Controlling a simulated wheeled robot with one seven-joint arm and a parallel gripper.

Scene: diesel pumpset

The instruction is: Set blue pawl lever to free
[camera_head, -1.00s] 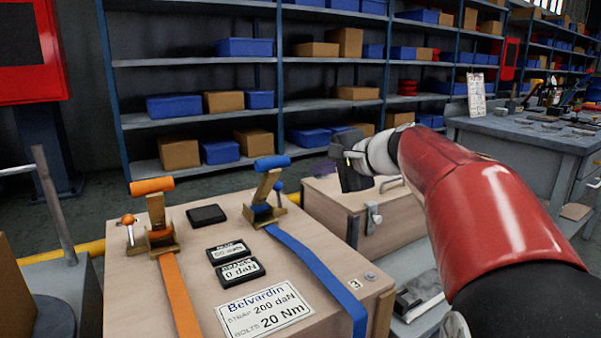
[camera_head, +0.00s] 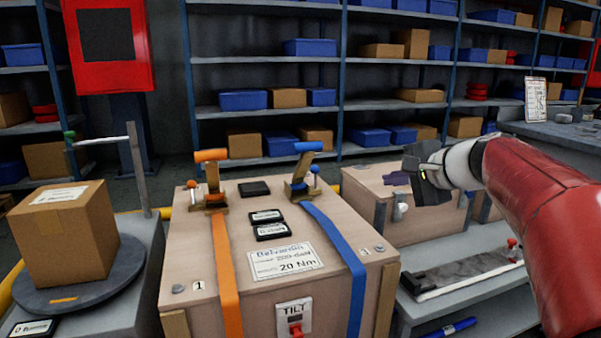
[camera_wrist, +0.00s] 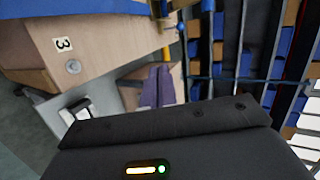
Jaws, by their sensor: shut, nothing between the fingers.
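The blue ratchet (camera_head: 301,181) stands on the top of a wooden crate (camera_head: 190,250), at its back right. It has a large blue-topped handle (camera_head: 308,147) and a small lever with a blue knob (camera_head: 315,169) on its right side. A blue strap (camera_head: 345,255) runs from it over the crate's front. My gripper (camera_head: 412,168) is to the right of the ratchet and apart from it, above a second wooden box. It is shut and empty. The wrist view shows my dark gripper body low in the picture, with the crate corner marked 3 (camera_wrist: 62,44) beyond it.
An orange ratchet (camera_head: 211,185) with its strap stands at the crate's left. Two small displays (camera_head: 268,223) and a label lie between the straps. The second wooden box (camera_head: 375,185) stands to the right. A cardboard box (camera_head: 65,235) sits on a round plate at left.

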